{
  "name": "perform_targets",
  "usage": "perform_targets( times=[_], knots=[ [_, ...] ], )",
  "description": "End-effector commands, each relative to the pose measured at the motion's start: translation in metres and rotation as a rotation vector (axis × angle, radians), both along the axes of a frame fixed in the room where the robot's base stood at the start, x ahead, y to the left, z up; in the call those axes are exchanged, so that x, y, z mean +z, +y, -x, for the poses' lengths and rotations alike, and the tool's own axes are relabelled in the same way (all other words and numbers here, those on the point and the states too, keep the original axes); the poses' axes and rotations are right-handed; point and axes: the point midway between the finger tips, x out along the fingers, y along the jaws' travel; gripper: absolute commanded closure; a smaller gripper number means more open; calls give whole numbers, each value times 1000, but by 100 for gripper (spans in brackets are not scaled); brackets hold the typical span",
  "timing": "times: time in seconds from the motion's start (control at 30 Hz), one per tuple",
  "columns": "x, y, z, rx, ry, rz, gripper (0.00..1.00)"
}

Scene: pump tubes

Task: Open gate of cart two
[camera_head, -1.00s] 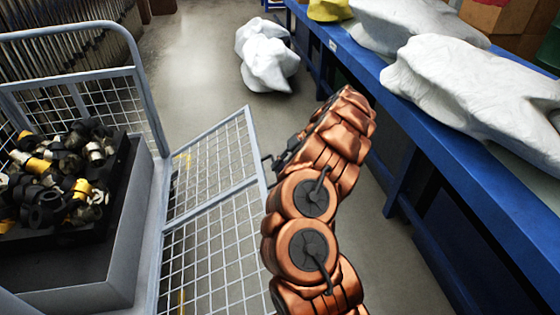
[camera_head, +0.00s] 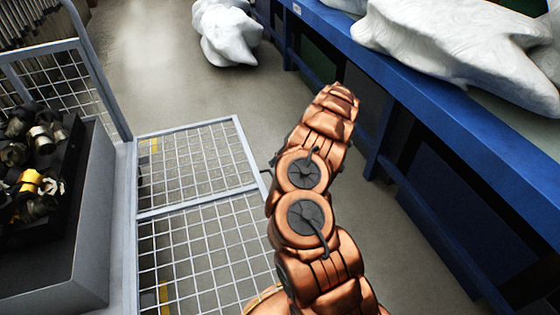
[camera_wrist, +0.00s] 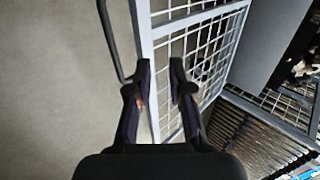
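The cart's wire-mesh gate (camera_head: 192,188) has a light grey frame and stands swung out from the cart (camera_head: 82,262) in the head view. Its hinge side is by the cart and its free edge is beside my arm. In the wrist view the gate (camera_wrist: 146,28) crosses the top, with its edge frame passing at my fingertips. My gripper (camera_wrist: 160,75) has its two dark fingers apart, with a gap between the tips. I cannot tell whether they touch the frame. A black bar handle (camera_wrist: 110,42) is left of the gate edge. My fingers are hidden behind my wrist in the head view.
A blue workbench (camera_head: 400,85) with a white wrapped bundle (camera_head: 465,45) runs along the right, close to my arm. Another white bundle (camera_head: 226,32) lies on the floor. Grey floor (camera_head: 140,60) between is clear.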

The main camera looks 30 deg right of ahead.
Motion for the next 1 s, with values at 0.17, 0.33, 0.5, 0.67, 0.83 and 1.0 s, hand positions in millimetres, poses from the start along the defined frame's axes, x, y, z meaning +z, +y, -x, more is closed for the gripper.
perform_targets(
  times=[0.17,0.33,0.5,0.67,0.83,1.0],
  knots=[
    [0,1,0,1,2,-2,63],
    [0,0,1,0,1,-2,63],
    [1,-1,1,0,1,-2,63],
    [8,-7,2,-1,0,-2,63],
    [21,-21,5,-2,-1,0,63],
    [40,-37,10,-2,0,1,63]
  ],
)
